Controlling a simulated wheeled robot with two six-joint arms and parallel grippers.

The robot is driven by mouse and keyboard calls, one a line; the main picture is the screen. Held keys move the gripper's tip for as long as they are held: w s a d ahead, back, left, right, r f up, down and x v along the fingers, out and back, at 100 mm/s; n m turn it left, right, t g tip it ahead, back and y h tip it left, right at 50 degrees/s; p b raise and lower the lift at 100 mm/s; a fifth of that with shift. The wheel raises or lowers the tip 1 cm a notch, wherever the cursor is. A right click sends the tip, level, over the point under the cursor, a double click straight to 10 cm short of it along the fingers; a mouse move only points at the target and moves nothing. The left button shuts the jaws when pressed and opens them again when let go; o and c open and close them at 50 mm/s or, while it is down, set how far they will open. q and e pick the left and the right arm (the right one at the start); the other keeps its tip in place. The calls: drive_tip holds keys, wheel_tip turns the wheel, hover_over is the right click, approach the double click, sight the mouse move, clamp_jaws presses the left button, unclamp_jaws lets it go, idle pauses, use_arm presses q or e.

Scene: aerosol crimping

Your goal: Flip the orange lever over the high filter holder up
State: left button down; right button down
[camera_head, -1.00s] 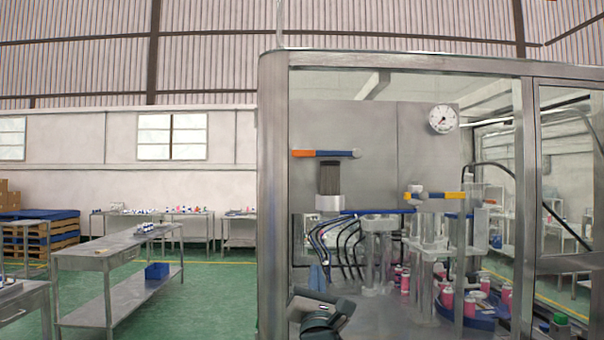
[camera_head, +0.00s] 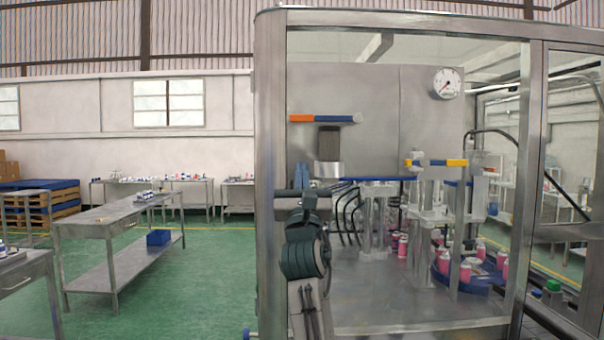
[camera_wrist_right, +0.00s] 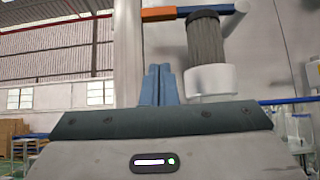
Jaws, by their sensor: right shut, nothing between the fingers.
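The orange lever (camera_head: 302,118) is a horizontal bar on the machine's grey back panel, orange at its left end and blue toward its grey pivot at the right. It also shows at the top of the right wrist view (camera_wrist_right: 158,14). Below it is the high filter holder, a dark ribbed cylinder (camera_head: 329,140) above a white cup (camera_head: 326,169). My right gripper (camera_head: 302,172) points up, its blue fingers shut and empty. The fingertips are below the lever and left of the white cup, apart from the lever. In the right wrist view the fingers (camera_wrist_right: 159,84) stand together. My left gripper is out of view.
A second lever (camera_head: 455,162), yellow and blue, is at the right. Below it are clear columns and pink cans (camera_head: 444,262) on a blue turntable. The steel frame post (camera_head: 270,200) stands left of my right arm. Black hoses (camera_head: 350,210) hang behind the arm.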

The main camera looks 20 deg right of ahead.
sight(325, 119)
drive_tip(key=w+d+r+p, duration=0.1)
drive_tip(key=w+r+p, duration=0.2)
drive_tip(key=r, duration=0.5)
drive_tip(key=shift+w+r, duration=0.15)
drive_tip(key=shift+w, duration=0.35)
drive_tip(key=shift+w+d, duration=0.1)
drive_tip(key=shift+d, duration=0.1)
